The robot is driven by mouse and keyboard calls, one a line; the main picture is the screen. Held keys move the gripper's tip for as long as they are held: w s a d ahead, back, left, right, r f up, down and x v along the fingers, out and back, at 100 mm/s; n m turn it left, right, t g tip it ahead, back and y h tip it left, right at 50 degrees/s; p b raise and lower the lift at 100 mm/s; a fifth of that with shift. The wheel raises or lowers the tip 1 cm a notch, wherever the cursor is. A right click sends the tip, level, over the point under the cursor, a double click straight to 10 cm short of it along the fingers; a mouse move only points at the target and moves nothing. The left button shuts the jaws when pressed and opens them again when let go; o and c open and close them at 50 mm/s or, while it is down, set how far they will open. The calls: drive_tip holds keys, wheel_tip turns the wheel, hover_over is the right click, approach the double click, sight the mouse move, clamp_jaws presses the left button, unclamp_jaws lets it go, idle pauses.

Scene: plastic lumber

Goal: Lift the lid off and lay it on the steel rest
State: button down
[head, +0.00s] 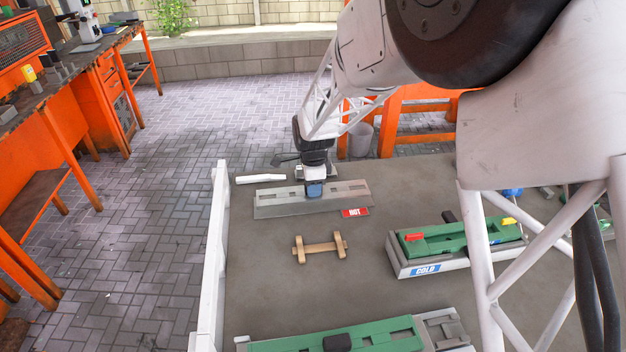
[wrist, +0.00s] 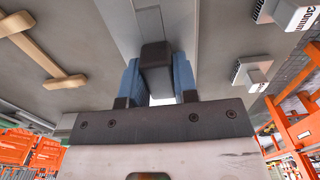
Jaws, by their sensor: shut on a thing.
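A long grey metal plate, the lid (head: 275,203), lies toward the back of the table, with slots in its top and a red HOT label (head: 355,212) at its front right. My gripper (head: 314,189) points down at its middle. In the wrist view, the blue fingers of my gripper (wrist: 155,85) are shut on the dark knob (wrist: 156,58) of the grey lid (wrist: 153,15). I cannot tell whether the lid is raised or touching what is below. The steel rest is not clearly identifiable.
A wooden H-shaped piece (head: 320,248) lies in front of the lid. A green-topped mould marked COLD (head: 425,270) stands to the right, another green-topped mould (head: 375,343) at the front. A white bar (head: 261,179) lies behind left. A white rail (head: 212,265) edges the table's left.

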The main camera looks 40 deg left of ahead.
drive_tip(key=shift+f, duration=0.55)
drive_tip(key=shift+f, duration=0.65)
idle(2.4)
drive_tip(key=c, duration=0.8)
unclamp_jaws()
drive_tip(key=shift+o, duration=0.4)
drive_tip(key=o, duration=0.3)
drive_tip(key=shift+r, duration=3.45)
